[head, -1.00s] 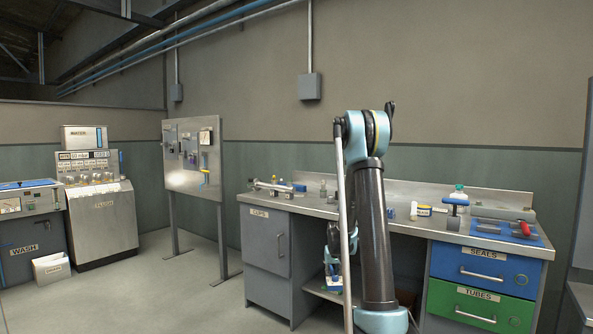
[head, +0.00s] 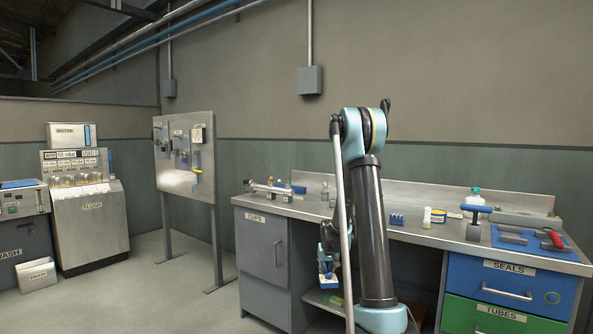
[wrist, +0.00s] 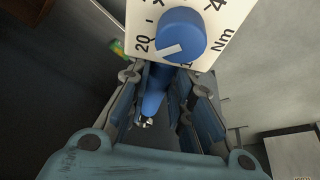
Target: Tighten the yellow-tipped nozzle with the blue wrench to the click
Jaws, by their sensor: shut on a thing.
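My gripper (wrist: 165,118) is shut on the blue wrench (wrist: 154,92), seen in the wrist view between the two fingers. The wrench carries a white dial plate (wrist: 138,42) marked Nm, with a blue knob (wrist: 180,35). A small metal tip shows at its far end. In the head view my gripper hangs low beside my arm, in front of the bench and partly hidden. A metal rail with fittings (head: 270,188) lies on the bench's left end. I cannot make out a yellow-tipped nozzle for certain; the fittings are too small.
The steel bench (head: 385,225) runs across the right. It bears a blue-handled tool (head: 476,215), a blue mat with tools (head: 530,238) and small bottles. A metal panel (head: 186,150) stands left of it, and a FLUSH machine (head: 90,200) farther left. The floor between is clear.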

